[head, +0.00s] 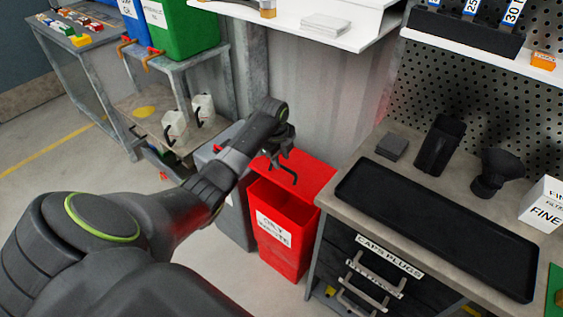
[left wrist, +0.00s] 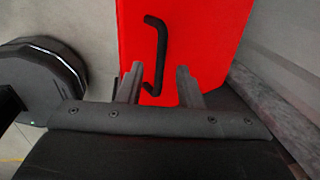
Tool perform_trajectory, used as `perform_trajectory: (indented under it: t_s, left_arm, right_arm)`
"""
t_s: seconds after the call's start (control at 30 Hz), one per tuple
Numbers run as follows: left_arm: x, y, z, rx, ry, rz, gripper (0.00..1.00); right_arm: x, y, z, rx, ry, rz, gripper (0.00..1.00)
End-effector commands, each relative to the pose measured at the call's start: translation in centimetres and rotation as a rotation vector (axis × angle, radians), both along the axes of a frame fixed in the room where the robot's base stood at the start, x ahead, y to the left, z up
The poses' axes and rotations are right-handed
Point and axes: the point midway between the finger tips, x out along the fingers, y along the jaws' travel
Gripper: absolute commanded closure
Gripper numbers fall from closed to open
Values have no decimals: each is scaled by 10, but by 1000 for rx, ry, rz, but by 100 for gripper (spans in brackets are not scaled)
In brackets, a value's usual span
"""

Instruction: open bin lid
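A red bin (head: 283,252) with a white label stands on the floor beside the workbench. Its bright red lid panel (head: 316,177) is at the top, with a darker red area below it that looks like the bin's opening. The lid also fills the middle of the left wrist view (left wrist: 205,35). A black bar handle (left wrist: 161,45) is on this panel. My left gripper (head: 283,151) is over the lid. In the left wrist view, its two fingers (left wrist: 158,84) are apart, with the handle's near end between them in the picture. Contact cannot be told. My right gripper is not in view.
A grey bin (head: 235,212) stands left of the red one. The workbench with a black tray (head: 435,225) and drawers is close on the right. A wall is behind the bin, and a white shelf (head: 300,28) is above. Floor in front is partly free.

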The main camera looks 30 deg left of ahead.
Motion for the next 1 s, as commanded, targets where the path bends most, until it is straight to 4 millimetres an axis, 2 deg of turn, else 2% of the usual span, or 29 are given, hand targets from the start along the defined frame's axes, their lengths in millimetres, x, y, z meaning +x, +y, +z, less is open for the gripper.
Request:
perform_trajectory:
  t_s: [0.2,0.53,0.57,0.8,1.0]
  left_arm:
    - [4,0,-20,-1,0,1,68]
    - [4,0,-23,0,-1,0,68]
    - [4,0,-23,0,-1,1,69]
    - [4,0,-23,0,-1,1,100]
    - [4,0,-23,0,-1,1,100]
  right_arm:
    - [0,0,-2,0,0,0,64]
    - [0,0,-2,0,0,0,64]
    - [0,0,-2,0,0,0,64]
    - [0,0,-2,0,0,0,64]
    - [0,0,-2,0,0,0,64]
